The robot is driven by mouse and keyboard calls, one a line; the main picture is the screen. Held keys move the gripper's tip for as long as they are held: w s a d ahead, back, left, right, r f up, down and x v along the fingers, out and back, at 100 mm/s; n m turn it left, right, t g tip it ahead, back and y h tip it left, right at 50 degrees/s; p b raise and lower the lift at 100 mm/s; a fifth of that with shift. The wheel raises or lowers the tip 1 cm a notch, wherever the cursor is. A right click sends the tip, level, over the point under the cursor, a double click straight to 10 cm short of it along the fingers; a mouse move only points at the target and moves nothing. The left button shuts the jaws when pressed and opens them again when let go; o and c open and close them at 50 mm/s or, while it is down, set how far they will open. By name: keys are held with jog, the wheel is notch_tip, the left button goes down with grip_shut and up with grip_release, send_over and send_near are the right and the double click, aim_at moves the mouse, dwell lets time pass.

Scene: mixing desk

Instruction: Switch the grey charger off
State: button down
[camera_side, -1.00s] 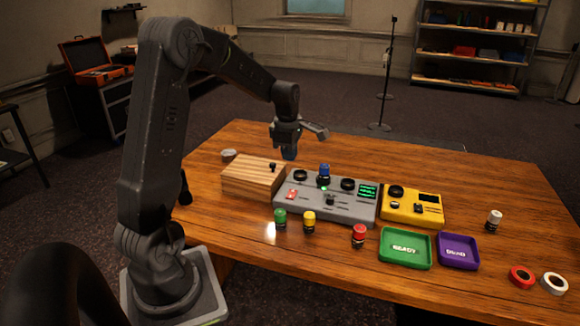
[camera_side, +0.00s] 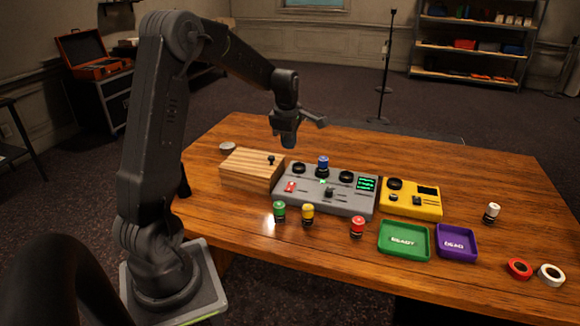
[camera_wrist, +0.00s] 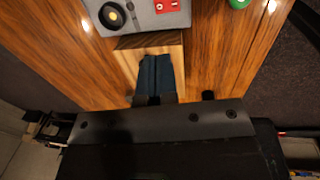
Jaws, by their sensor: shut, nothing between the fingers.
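The grey charger (camera_side: 335,205) is a sloped grey box on the table in the side view, with round black dials or wells, a black lever, a lit green screen (camera_side: 367,184) and a small green light. A red switch (camera_side: 290,187) sits at its left end; it also shows in the wrist view (camera_wrist: 166,5). A blue-topped cell (camera_side: 323,162) stands upright at the charger's back. My gripper (camera_side: 288,146) is shut and empty, pointing down above the wooden box, left of and apart from the charger. Its fingers show in the wrist view (camera_wrist: 157,62).
A striped wooden box (camera_side: 250,172) with a black knob adjoins the charger's left. A yellow device (camera_side: 412,205) is at its right. Green (camera_side: 280,211), yellow (camera_side: 308,214) and red (camera_side: 357,227) cells stand in front. Green (camera_side: 404,253) and purple (camera_side: 456,254) trays lie right.

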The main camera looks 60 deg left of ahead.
aim_at(289, 187)
jog(key=f, duration=0.9)
jog(key=w+a+f, duration=0.1)
jog(key=f, duration=0.3)
jog(key=shift+w+f, duration=0.1)
jog(key=shift+f, duration=0.25)
jog(key=shift+a+f, duration=0.1)
jog(key=shift+f, duration=0.1)
jog(key=shift+s+d+r, duration=0.2)
jog(key=shift+s+d, duration=0.35)
jog(key=shift+d, duration=0.05)
notch_tip(289, 187, up, 14)
jog(key=s+d, duration=0.1)
